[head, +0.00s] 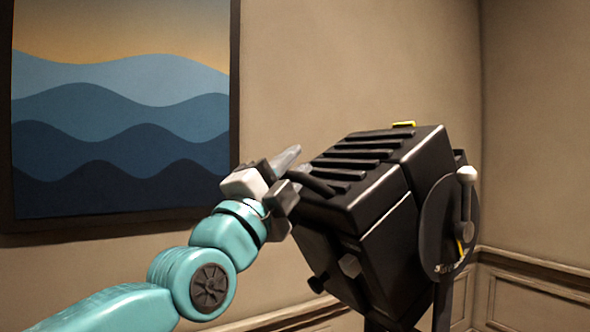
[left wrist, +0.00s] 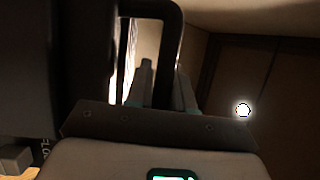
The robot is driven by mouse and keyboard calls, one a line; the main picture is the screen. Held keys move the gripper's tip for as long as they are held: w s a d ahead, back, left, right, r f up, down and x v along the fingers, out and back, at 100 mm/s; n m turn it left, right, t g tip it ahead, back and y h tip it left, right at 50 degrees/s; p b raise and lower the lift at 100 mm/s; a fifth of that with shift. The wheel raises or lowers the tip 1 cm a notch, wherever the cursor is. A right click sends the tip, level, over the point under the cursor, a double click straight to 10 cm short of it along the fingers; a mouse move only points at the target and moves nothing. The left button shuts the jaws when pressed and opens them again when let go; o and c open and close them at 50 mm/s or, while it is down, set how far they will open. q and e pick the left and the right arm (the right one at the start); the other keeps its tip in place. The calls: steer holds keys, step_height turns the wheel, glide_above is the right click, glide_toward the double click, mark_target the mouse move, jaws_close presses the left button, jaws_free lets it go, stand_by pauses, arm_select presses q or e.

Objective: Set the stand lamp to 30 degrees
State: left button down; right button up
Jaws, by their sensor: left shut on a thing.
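The stand lamp (head: 375,210) is a black box with ribs on top, tilted on its stand in the head view. A round dial plate (head: 437,228) with a yellow mark and a pale-knobbed lever (head: 466,195) sits on its right side; I cannot read the angle. My left gripper (head: 287,170) is at the lamp's left end, shut on the dark bar handle (head: 313,182). In the left wrist view the handle (left wrist: 172,30) passes between the fingers (left wrist: 164,88). My right gripper is in neither view.
A framed wave picture (head: 120,110) hangs on the wall behind my left arm. Wood panelling (head: 535,290) runs along the lower wall at the right. The space right of the lamp looks clear. A bright round light (left wrist: 243,110) shows in the left wrist view.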

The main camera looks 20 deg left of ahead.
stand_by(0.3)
arm_select(q)
steer(key=c, duration=1.2)
jaws_free()
steer(key=shift+s+a, duration=0.1)
steer(key=shift+o, duration=0.5)
steer(key=shift+s+a, duration=0.1)
steer(key=shift+s+f, duration=0.25)
steer(key=shift+f, duration=0.05)
steer(key=b+v, duration=0.3)
steer(key=v, duration=1.2)
steer(key=shift+s+b, duration=0.25)
steer(key=shift+b, duration=0.1)
